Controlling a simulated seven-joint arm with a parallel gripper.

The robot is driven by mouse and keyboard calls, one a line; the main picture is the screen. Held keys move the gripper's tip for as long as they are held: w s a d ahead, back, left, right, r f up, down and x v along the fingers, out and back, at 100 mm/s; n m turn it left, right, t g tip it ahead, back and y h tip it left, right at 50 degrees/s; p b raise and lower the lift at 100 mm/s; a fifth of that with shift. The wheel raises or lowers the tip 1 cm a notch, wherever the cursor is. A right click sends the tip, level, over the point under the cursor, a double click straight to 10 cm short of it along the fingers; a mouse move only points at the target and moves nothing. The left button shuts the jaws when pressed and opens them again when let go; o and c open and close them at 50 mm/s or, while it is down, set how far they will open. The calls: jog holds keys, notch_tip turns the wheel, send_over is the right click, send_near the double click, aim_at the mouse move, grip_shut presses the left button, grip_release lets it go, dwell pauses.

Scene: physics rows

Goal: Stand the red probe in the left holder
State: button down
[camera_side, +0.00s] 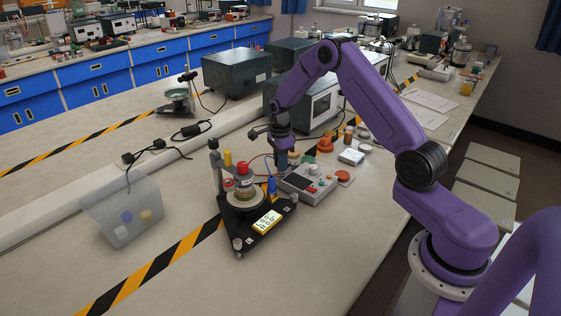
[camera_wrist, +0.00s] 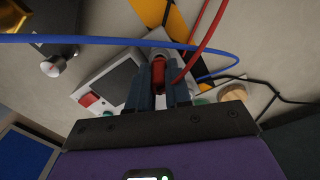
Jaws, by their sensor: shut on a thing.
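My gripper (camera_side: 283,164) is low over the left end of the grey meter box (camera_side: 310,184). In the wrist view its two dark blue fingers (camera_wrist: 159,90) are shut on the red probe (camera_wrist: 158,73), with a red cable curving up and right. The probe is largely hidden between the fingers, and I cannot make it out in the side view. The meter box also shows behind the fingers in the wrist view (camera_wrist: 103,78). I cannot pick out the left holder with certainty; the fingers cover part of the box.
A black three-footed stand (camera_side: 252,236) with a yellow display is left of the box, with a blue upright piece (camera_side: 271,187) between. A blue cable (camera_wrist: 90,38) crosses the wrist view.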

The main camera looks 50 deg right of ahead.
jog(key=shift+f, duration=0.7)
dwell(0.6)
jog(key=c, duration=1)
grip_release()
jog(key=shift+s, duration=0.1)
jog(key=shift+o, duration=1.3)
jog(key=shift+r, duration=3.8)
